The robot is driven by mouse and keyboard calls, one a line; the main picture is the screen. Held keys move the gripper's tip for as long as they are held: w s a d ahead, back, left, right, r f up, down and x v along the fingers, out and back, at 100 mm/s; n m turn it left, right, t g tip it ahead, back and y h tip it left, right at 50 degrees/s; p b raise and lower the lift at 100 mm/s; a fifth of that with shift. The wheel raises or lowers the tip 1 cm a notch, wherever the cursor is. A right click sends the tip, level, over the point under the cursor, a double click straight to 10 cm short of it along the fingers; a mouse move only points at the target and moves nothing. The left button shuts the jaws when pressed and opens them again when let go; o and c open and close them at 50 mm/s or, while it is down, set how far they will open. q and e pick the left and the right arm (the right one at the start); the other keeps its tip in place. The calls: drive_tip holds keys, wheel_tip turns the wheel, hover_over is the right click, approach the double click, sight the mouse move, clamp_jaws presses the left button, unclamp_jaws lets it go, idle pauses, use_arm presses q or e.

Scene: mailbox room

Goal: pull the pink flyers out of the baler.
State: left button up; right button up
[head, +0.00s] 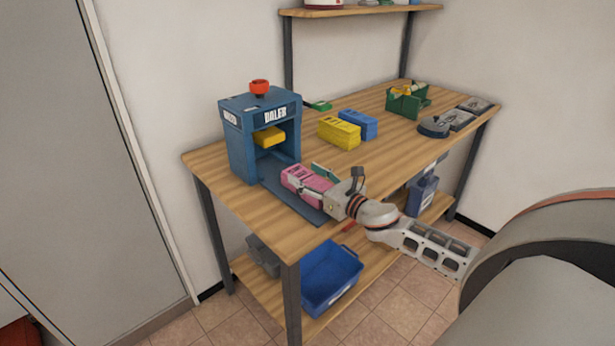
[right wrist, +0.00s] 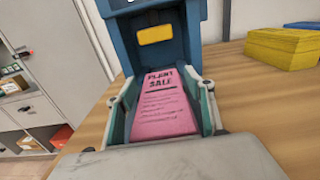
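The blue baler (head: 235,139) stands on the workbench, with its front open. The stack of pink flyers (head: 295,174) lies on the dark tongue (head: 275,185) in front of the baler's opening. In the right wrist view the flyers (right wrist: 165,112), printed "PLANT SALE", point into the opening under a yellow press plate (right wrist: 156,34). My right gripper (head: 322,182) reaches in from the right at bench height, with one finger on each side of the stack. Whether the fingers press on it, I cannot tell. My left gripper is not in view.
Yellow (head: 339,132) and blue (head: 358,124) stacks lie behind the baler's tongue. A green caddy (head: 405,100) and grey and dark items stand farther right. A blue bin (head: 330,277) sits on the lower shelf. Bare bench lies between the stacks and the front edge.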

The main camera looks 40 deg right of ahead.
drive_tip(key=shift+s, duration=0.15)
drive_tip(key=shift+s, duration=0.3)
drive_tip(key=s, duration=0.3)
drive_tip(key=s+d, duration=0.1)
drive_tip(key=s, duration=0.7)
drive_tip(key=shift+d, duration=0.15)
idle(0.4)
